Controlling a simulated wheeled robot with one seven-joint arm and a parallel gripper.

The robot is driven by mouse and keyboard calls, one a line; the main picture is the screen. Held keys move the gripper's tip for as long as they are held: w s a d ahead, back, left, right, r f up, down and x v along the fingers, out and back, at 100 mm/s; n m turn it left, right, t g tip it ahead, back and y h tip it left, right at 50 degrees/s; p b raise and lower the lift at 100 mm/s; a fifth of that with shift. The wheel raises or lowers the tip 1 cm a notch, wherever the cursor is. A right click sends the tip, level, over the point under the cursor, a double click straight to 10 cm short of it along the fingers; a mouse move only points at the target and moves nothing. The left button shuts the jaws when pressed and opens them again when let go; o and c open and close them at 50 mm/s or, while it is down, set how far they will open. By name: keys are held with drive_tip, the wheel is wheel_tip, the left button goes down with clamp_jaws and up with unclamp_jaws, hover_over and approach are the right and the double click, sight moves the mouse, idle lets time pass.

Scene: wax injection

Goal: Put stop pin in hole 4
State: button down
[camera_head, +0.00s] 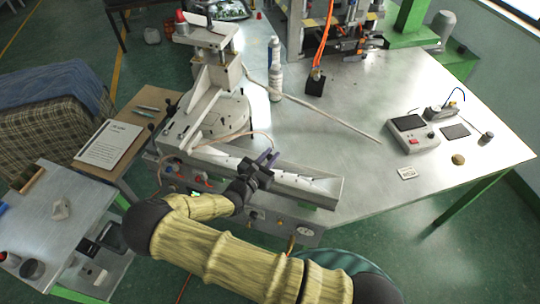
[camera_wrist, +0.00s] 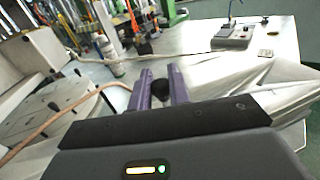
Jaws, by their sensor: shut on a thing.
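My gripper (camera_head: 268,158) is over the long metal trough at the front of the wax machine. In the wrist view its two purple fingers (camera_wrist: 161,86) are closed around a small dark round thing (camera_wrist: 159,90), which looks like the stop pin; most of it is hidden. The round plate (camera_head: 228,117) with small dark holes lies at the machine's base, left of and behind my gripper. It also shows at the left of the wrist view (camera_wrist: 55,112). I cannot tell which hole is number 4.
The machine's column (camera_head: 212,70) rises beside the plate. A thin hose (camera_wrist: 62,118) crosses near the plate. A spray bottle (camera_head: 275,80) and a black block (camera_head: 315,84) stand behind. A grey device (camera_head: 410,132) sits at the right. The table's middle right is mostly clear.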

drive_tip(key=shift+s+f, duration=0.1)
drive_tip(key=shift+f, duration=0.15)
drive_tip(key=shift+f+b, duration=0.3)
drive_tip(key=shift+f, duration=0.05)
drive_tip(key=c, duration=1.2)
unclamp_jaws()
drive_tip(key=shift+c, duration=0.2)
drive_tip(key=shift+a, duration=0.1)
drive_tip(key=b+v, duration=0.6)
drive_tip(key=v, duration=1.1)
drive_tip(key=shift+s, duration=0.15)
